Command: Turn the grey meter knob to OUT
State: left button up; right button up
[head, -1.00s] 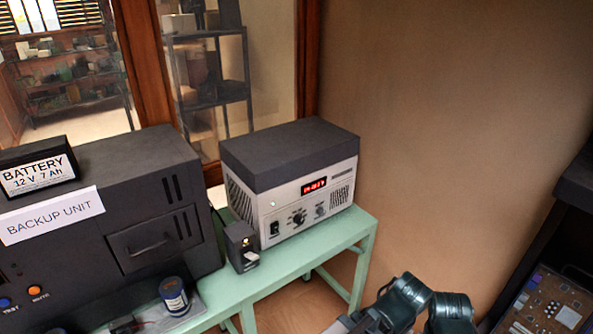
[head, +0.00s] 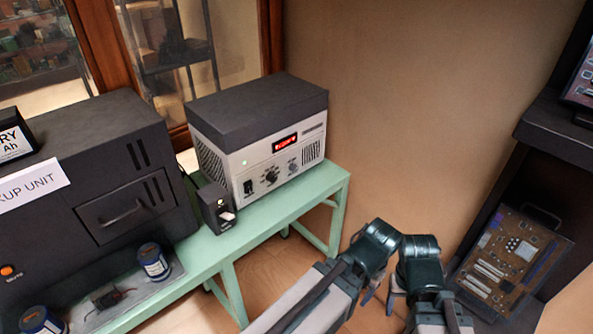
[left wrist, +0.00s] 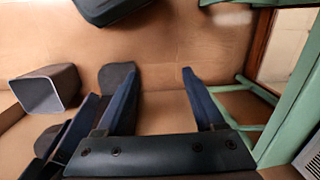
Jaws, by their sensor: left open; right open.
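The meter is a pale grey box with a dark top (head: 258,105) and a red lit display, standing on a green table (head: 240,235). On its front, a small grey knob (head: 293,166) sits right of a larger black knob (head: 271,175). Its pointer and lettering are too small to read. My right gripper (head: 382,294) is low in the head view, right of and below the meter, clear of it; its jaws are partly hidden. My left gripper (left wrist: 160,75) is open and empty in the left wrist view, with the green table frame at its right. No gripper touches the knob.
A small black box with a switch (head: 217,208) stands in front of the meter. A dark backup unit (head: 115,165) and blue-labelled cans (head: 153,262) are at left. A dark shelf with a circuit board (head: 510,255) stands at right. A dark open container (left wrist: 45,90) shows in the left wrist view.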

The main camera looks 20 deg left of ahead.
pick_arm(q)
jog(key=w+a+f+m+t+y+b, duration=0.1)
jog(key=w+a+f+y+b, duration=0.1)
jog(key=w+a+f+b, duration=0.3)
jog(key=m+t+y+b, duration=0.6)
jog(key=m+y+b, duration=0.55)
jog(key=b, duration=0.55)
send_near(296, 169)
jog(key=shift+n+y, duration=0.95)
jog(key=x, duration=0.3)
jog(key=f+x, duration=0.1)
jog(key=x, duration=0.4)
jog(key=shift+w+a+f, duration=0.3)
jog(key=shift+w+f, duration=0.05)
grip_shut()
